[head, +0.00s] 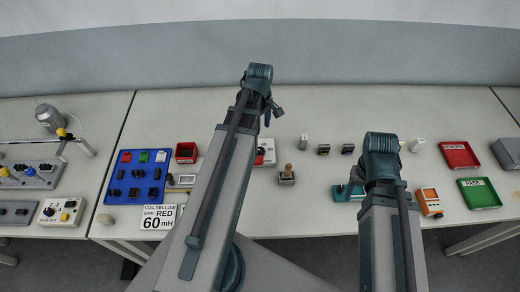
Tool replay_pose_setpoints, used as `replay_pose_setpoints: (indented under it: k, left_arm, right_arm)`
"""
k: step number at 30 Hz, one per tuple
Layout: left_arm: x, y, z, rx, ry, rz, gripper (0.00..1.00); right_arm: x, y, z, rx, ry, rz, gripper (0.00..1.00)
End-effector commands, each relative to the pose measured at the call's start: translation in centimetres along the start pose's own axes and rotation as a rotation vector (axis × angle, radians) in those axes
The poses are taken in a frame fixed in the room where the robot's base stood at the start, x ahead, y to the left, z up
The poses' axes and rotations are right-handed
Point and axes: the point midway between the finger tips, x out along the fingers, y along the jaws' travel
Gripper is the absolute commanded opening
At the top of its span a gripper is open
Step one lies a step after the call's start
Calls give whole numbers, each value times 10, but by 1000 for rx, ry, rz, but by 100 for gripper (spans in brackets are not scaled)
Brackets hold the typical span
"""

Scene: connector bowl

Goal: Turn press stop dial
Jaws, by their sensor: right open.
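I cannot tell which part is the press stop dial. A grey block with a brown knob (287,175) stands near the middle of the table. A white box with a red top part (266,152) is beside my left arm and partly hidden by it. My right gripper (343,190) is low over the table behind my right arm, open, apart from the knobbed block. My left gripper (275,110) is small and dark beyond the arm, above the table; its jaws are unclear.
A blue board (137,176) with switches and a label card (159,217) lie left of my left arm. Red (459,155) and green (479,193) trays and an orange meter (429,202) are at the right. Small connectors (323,149) stand mid-table. The back of the table is mostly clear.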

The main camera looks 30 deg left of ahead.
Motion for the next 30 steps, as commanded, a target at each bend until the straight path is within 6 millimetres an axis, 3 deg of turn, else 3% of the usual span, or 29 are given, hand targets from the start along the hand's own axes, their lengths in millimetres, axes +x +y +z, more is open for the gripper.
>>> replay_pose_setpoints:
  k: [21, 30]
  left_arm:
    - [103, 0, 0, 2, 0, 0, 77]
    - [126, 0, 0, 2, 0, 0, 77]
  right_arm:
    - [102, -10, -6, 1, 0, 0, 59]
    - [126, -12, -7, 0, 0, 0, 59]
